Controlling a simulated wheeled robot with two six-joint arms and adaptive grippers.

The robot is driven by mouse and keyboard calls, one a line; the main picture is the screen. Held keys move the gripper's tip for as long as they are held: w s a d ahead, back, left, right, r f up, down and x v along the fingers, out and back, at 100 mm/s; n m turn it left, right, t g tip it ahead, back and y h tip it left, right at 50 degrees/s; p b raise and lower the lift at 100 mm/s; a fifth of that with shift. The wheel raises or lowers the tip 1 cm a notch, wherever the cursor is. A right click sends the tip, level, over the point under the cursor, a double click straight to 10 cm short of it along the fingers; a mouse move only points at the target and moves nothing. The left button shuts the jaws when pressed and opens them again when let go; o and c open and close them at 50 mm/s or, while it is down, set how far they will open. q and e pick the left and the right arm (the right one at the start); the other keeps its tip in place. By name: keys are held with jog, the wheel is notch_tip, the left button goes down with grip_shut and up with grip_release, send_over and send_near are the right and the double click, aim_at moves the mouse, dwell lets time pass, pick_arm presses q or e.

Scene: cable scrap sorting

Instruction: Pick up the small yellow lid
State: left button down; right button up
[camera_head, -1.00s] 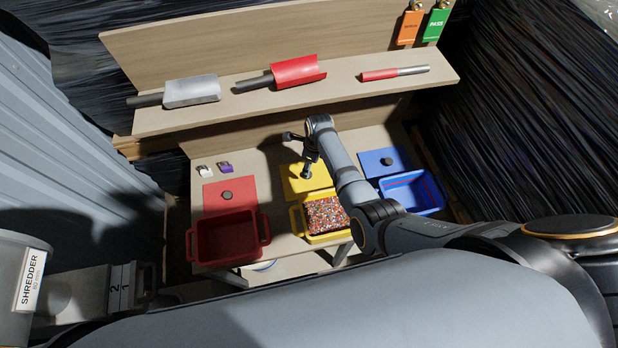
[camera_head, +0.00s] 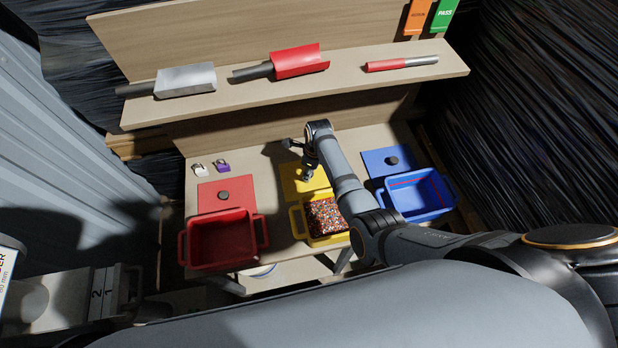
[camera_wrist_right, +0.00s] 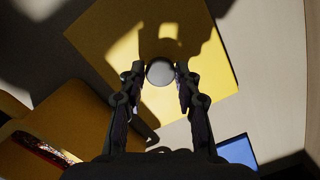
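The small yellow lid (camera_head: 297,184) lies on the table behind the yellow bin. It also shows in the right wrist view (camera_wrist_right: 125,72) as a flat plate with a round grey knob (camera_wrist_right: 160,72). My right gripper (camera_head: 306,175) reaches down over the lid. The lid looks flat, and I see no lift off the table. My left gripper is not in view.
A yellow bin (camera_head: 296,224) full of coloured granules stands in front of the lid. A red bin (camera_head: 264,232) and red lid (camera_head: 215,190) are to the left. A blue bin (camera_head: 449,198) and blue lid (camera_head: 376,160) are to the right. A shelf (camera_head: 225,98) with scoops runs behind.

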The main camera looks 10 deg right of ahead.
grip_shut()
